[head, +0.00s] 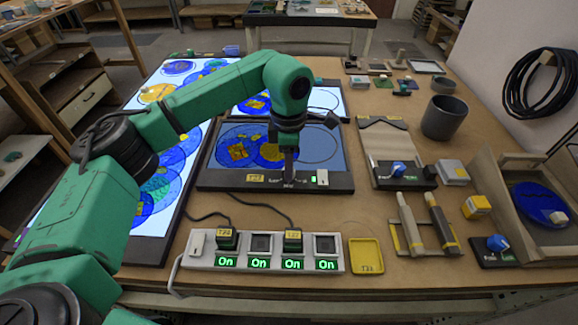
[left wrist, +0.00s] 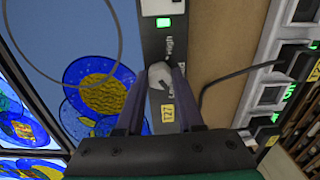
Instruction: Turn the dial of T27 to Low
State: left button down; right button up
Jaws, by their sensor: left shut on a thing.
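T27 is a dark-framed light panel (head: 212,181) with a lit blue surface, lying mid-table in the head view. Its yellow T27 label (head: 255,178) is on the front edge and also shows in the left wrist view (left wrist: 168,113). The grey-white dial (left wrist: 160,76) sits on that frame strip between the label and a green light. My left gripper (head: 289,180) points down at the front edge. In the left wrist view its two fingers (left wrist: 163,80) are shut on the dial, one each side. White lettering shows by the dial; its pointing direction is unclear. My right gripper is not in view.
A power strip (head: 338,265) with several green "On" displays lies in front of the panel, with cables running to it. A yellow tray (head: 366,257) is beside it. Another dial unit with a blue knob (head: 398,168) stands to the right, and a grey cup (head: 443,118) behind that.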

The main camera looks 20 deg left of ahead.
pick_arm(q)
jog(key=shift+w+r+m, duration=0.1)
jog(key=shift+r+m, duration=0.1)
jog(key=shift+m, duration=0.1)
jog(key=c, duration=0.6)
grip_release()
jog(key=shift+o, duration=0.3)
jog(key=shift+f, duration=0.1)
notch_tip(320, 180, up, 15)
jog(key=shift+f, duration=0.2)
